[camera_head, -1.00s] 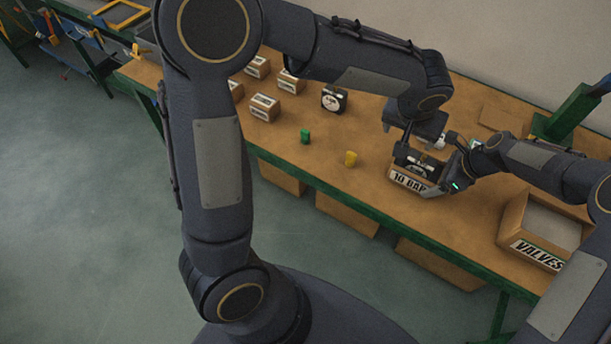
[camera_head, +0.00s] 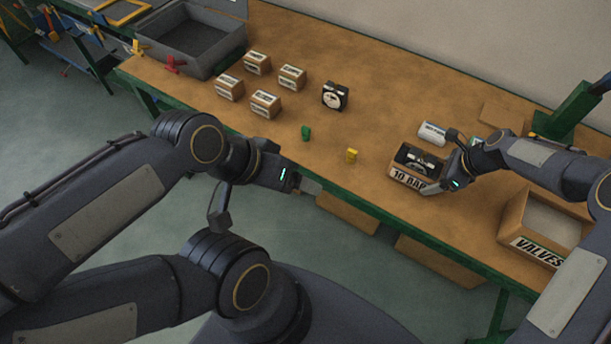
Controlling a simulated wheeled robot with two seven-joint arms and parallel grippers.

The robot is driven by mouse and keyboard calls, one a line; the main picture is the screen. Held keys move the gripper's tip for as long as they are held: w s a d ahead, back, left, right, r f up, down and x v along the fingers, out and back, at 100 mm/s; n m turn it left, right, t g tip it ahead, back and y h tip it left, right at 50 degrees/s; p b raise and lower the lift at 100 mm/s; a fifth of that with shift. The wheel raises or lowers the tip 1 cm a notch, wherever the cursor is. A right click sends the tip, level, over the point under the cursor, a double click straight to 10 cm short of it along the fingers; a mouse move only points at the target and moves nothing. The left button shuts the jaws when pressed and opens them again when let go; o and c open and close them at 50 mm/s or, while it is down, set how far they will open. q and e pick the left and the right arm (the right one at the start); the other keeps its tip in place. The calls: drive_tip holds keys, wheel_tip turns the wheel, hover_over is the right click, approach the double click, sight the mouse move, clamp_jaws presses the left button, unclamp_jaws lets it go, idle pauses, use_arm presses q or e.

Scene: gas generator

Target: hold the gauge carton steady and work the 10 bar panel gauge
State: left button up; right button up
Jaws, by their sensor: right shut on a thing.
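The gauge carton (camera_head: 405,179), an open brown box with a "10 BAR" label, stands on the bench at centre right. A black panel gauge with a pale face (camera_head: 415,160) lies inside it. My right gripper (camera_head: 438,184) is shut on the carton's right side. My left gripper (camera_head: 298,184) is over the bench's front edge, well left of the carton and apart from it. Its fingers are too dark and small to tell open from shut. Another black gauge with a white face (camera_head: 334,96) stands on the bench farther back left.
Several small labelled boxes (camera_head: 265,104) stand at the back left, near a grey bin (camera_head: 205,68). A green piece (camera_head: 306,132) and a yellow piece (camera_head: 352,156) stand mid-bench. A white cylinder (camera_head: 432,134) lies behind the carton. A "VALVES" box (camera_head: 537,250) is at right.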

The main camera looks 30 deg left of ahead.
drive_tip(key=shift+f, duration=0.1)
drive_tip(key=o, duration=0.8)
